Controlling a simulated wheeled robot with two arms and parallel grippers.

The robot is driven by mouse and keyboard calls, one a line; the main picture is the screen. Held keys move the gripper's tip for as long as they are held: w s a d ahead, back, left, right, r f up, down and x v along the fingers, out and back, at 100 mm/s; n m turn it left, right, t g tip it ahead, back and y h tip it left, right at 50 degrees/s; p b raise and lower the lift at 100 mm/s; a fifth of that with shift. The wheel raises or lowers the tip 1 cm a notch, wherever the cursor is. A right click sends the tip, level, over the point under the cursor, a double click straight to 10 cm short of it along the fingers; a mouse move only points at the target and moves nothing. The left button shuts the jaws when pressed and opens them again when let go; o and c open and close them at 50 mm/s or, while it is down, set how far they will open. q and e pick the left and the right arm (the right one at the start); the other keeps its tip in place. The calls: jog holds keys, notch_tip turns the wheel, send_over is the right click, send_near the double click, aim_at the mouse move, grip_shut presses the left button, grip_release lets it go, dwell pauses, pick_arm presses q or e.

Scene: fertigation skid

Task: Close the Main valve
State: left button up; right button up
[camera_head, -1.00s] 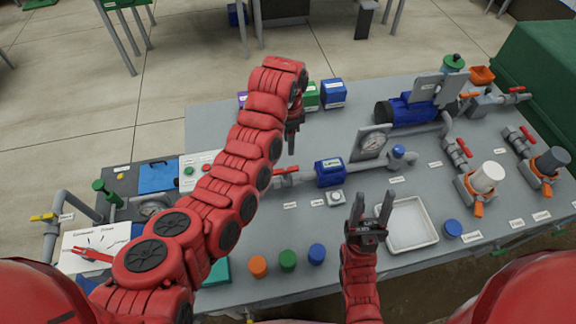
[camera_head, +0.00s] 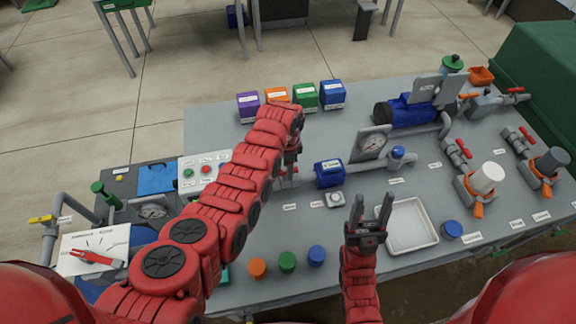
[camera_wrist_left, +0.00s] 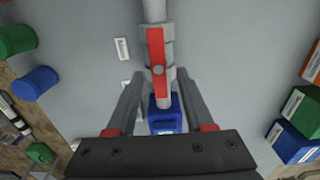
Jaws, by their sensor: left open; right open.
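A valve with a red lever handle (camera_wrist_left: 157,60) sits on the grey pipe (camera_wrist_left: 154,10) in the left wrist view. The handle lies along the pipe. I cannot read its label (camera_wrist_left: 122,49), so I cannot confirm that it is the Main valve. My left gripper (camera_wrist_left: 160,78) is open, its fingertips on either side of the pipe at the handle's near end; I cannot tell whether they touch. In the head view the left gripper (camera_head: 291,168) largely hides this valve, left of the blue meter (camera_head: 329,173). My right gripper (camera_head: 372,203) is open and empty beside the white tray (camera_head: 434,240).
Colored boxes (camera_head: 305,97) line the back edge. A blue pump (camera_head: 411,109) and gauge (camera_head: 372,145) stand right of the meter. Other red-handled valves (camera_head: 463,148) are at the right. A yellow-handled valve (camera_head: 42,218) is far left. Colored caps (camera_head: 287,261) line the front.

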pick_arm(q)
grip_shut()
